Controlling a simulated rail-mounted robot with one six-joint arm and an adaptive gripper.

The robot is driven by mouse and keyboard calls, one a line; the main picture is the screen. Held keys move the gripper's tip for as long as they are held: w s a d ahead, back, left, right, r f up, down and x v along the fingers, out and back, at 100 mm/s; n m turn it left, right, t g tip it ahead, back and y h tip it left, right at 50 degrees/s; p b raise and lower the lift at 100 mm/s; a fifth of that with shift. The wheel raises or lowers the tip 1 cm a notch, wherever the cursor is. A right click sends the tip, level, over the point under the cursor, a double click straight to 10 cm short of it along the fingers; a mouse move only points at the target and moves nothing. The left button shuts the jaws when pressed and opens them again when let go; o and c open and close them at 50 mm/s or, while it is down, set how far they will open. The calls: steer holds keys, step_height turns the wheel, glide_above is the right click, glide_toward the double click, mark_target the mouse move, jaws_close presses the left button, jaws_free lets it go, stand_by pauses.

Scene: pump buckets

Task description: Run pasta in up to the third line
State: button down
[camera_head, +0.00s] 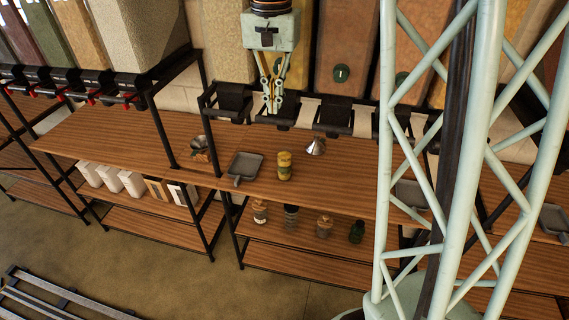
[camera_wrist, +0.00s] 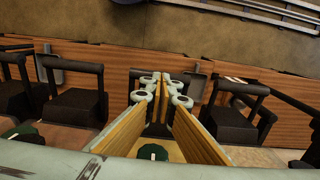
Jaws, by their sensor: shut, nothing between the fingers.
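My gripper (camera_head: 271,108) is shut and empty, its fingers pointing down at one black dispenser spout (camera_head: 284,112) below the tall bins. In the wrist view the closed fingers (camera_wrist: 160,82) partly hide that spout; I cannot tell whether they touch it. A yellow-green jar (camera_head: 284,167) stands upright on the wooden counter below; its level lines are too small to make out. A tall bin (camera_head: 345,50) with a round green label stands behind the spouts. I cannot tell which bin holds pasta.
A grey scoop-like tray (camera_head: 245,167) and a metal funnel (camera_head: 316,146) flank the jar. Neighbouring spouts (camera_head: 235,101) (camera_head: 333,117) hang on both sides of my gripper. Several jars (camera_head: 291,216) stand on the lower shelf (camera_head: 275,258). White cartons (camera_head: 131,183) are at the left.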

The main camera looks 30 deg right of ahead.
steer(key=shift+r, duration=0.45)
steer(key=shift+r, duration=0.1)
steer(key=shift+r+p, duration=1.7)
steer(key=shift+r, duration=0.7)
steer(key=shift+s, duration=0.1)
steer(key=s+a+r+n+t+b, duration=0.1)
steer(key=s+a+r+n+b, duration=0.2)
steer(key=s, duration=0.5)
steer(key=s+a+n+t+b, duration=0.1)
steer(key=s+a+b, duration=0.3)
steer(key=s, duration=0.5)
steer(key=s+a+f+n+t+b, duration=0.1)
steer(key=s+a+f+n+b, duration=0.1)
steer(key=s, duration=0.7)
steer(key=s+a+f+n+t+b, duration=0.1)
steer(key=s+a+f+n+b, duration=0.1)
steer(key=s, duration=0.6)
steer(key=shift+s+a+f+n+b, duration=0.4)
steer(key=shift+a+f+b, duration=0.3)
steer(key=shift+f, duration=0.15)
